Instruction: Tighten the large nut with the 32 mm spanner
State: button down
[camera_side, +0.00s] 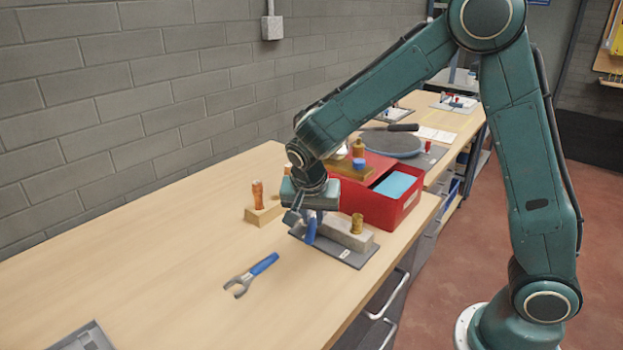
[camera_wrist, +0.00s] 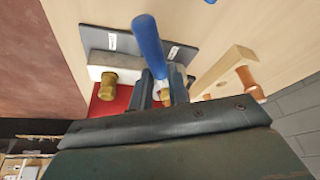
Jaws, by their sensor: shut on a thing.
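My gripper (camera_side: 305,217) is shut on a blue-handled spanner (camera_side: 310,229) above the left part of a dark grey plate (camera_side: 352,257). In the wrist view the spanner's blue handle (camera_wrist: 149,45) sticks up past the fingers (camera_wrist: 162,90); its head is hidden. A brass nut (camera_side: 357,223) stands on a pale block (camera_side: 345,236) on the plate, right of my gripper. The nut also shows in the wrist view (camera_wrist: 107,85), apart from the fingers. A bit of brass (camera_wrist: 164,95) shows between the fingers. A second blue-handled spanner (camera_side: 250,275) lies on the table. No size marking is readable.
A red box (camera_side: 390,205) stands close behind the plate, with a wooden block and brass fitting (camera_side: 357,150) on it. The table's left side (camera_side: 140,260) is mostly clear.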

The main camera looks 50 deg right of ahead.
jog(key=shift+w+d, duration=0.35)
jog(key=shift+d, duration=0.2)
jog(key=shift+w+d, duration=0.35)
jog(key=shift+d, duration=0.2)
dwell(0.8)
jog(key=shift+w, duration=0.1)
dwell(0.3)
jog(key=shift+w+a+m, duration=0.2)
jog(key=shift+w+m, duration=0.05)
jog(key=shift+m, duration=0.45)
jog(key=shift+w+m+g, duration=0.2)
jog(key=shift+m+g, duration=0.1)
jog(key=shift+w+a+m, duration=0.15)
jog(key=shift+w+m, duration=0.1)
jog(key=shift+m, duration=0.15)
